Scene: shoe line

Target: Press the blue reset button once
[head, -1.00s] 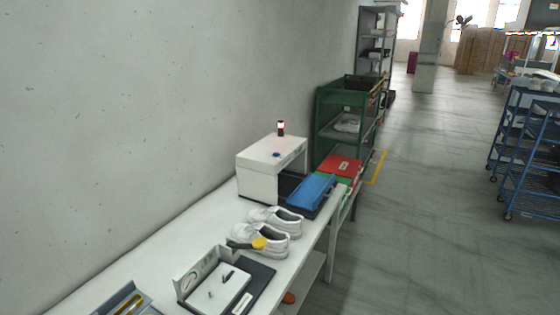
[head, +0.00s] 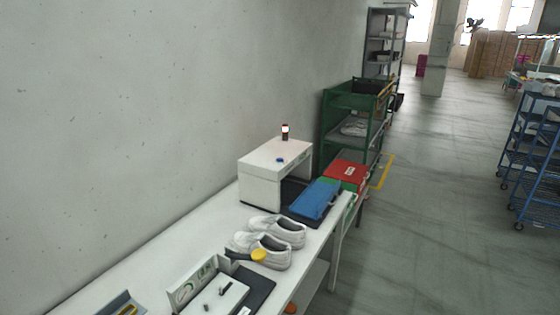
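The blue reset button (head: 280,160) is a small blue spot on top of a white box-shaped machine (head: 260,188). The machine stands against the wall at the far part of the white table (head: 160,262). A small red and white lamp (head: 285,131) stands upright at the back of the machine's top. Neither of my grippers shows in the head view, and nothing touches the button.
A blue case (head: 314,200) lies beside the machine. A white fixture (head: 212,290) is in front. A red box (head: 346,174) and green rack (head: 345,110) stand beyond.

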